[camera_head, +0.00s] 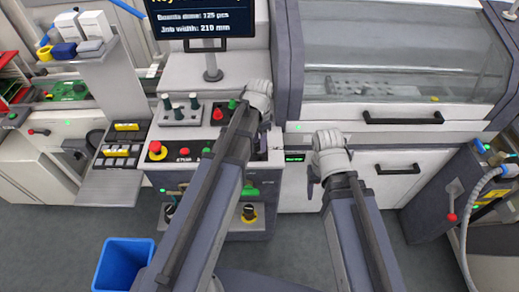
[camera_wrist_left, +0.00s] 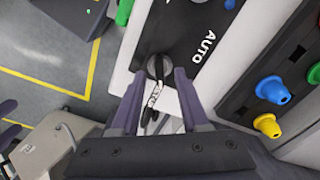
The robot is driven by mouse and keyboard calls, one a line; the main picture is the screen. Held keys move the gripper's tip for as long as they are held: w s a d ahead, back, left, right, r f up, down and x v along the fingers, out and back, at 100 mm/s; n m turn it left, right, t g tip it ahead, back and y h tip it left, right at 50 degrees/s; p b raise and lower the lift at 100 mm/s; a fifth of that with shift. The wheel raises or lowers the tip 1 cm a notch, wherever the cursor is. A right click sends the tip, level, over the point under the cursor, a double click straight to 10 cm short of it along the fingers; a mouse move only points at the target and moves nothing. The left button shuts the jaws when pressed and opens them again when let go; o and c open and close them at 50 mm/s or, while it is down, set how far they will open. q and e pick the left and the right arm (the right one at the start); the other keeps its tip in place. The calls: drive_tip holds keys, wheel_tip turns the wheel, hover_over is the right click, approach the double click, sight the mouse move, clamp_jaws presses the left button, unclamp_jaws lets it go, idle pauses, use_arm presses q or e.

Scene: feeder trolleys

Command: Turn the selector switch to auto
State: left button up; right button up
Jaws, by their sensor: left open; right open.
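The selector switch (camera_wrist_left: 157,66) shows in the left wrist view as a dark round knob on a black plate, with the white word AUTO (camera_wrist_left: 202,49) to its upper right. A dark handle with pale marks runs from the knob down the picture, away from the word. My left gripper (camera_wrist_left: 161,80) is open, one finger on each side of the knob; I cannot tell whether they touch it. In the head view my left arm covers this spot. My right gripper (camera_head: 313,184) is open and apart, in front of the white cabinet; its fingers are partly hidden.
Blue and yellow caps (camera_wrist_left: 271,90) sit close to the right of my left gripper. The control panel has a red button (camera_head: 157,149) and a joystick box (camera_head: 181,113). A blue bin (camera_head: 122,264) stands on the floor; a monitor (camera_head: 200,18) stands behind.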

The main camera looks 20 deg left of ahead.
use_arm(q)
drive_tip(key=shift+f+b, duration=0.3)
drive_tip(key=shift+f, duration=0.4)
clamp_jaws()
